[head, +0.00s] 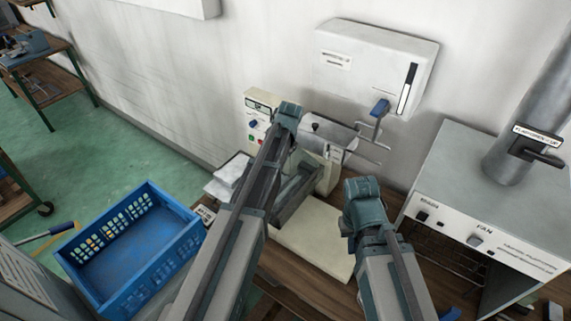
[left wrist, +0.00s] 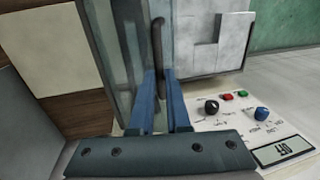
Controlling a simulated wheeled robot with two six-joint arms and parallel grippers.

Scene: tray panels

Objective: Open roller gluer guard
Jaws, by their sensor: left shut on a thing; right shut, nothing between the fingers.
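The roller gluer (head: 258,120) stands against the wall in the head view, partly hidden behind my left arm. In the left wrist view, the blue fingers of my left gripper (left wrist: 160,100) are shut on a dark upright handle (left wrist: 158,40). The handle sits along a clear guard panel (left wrist: 125,45). In the head view my left gripper is hidden behind its arm. My right gripper (head: 450,314) shows only as a little blue at the bottom edge, beside its arm. It is shut and empty, apart from the gluer.
A blue crate (head: 137,262) stands at the lower left. A white wall box (head: 375,65) hangs above the bench, and a grey fan unit (head: 480,200) stands at the right. The gluer's knobs and buttons (left wrist: 235,108) lie close to my left fingers.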

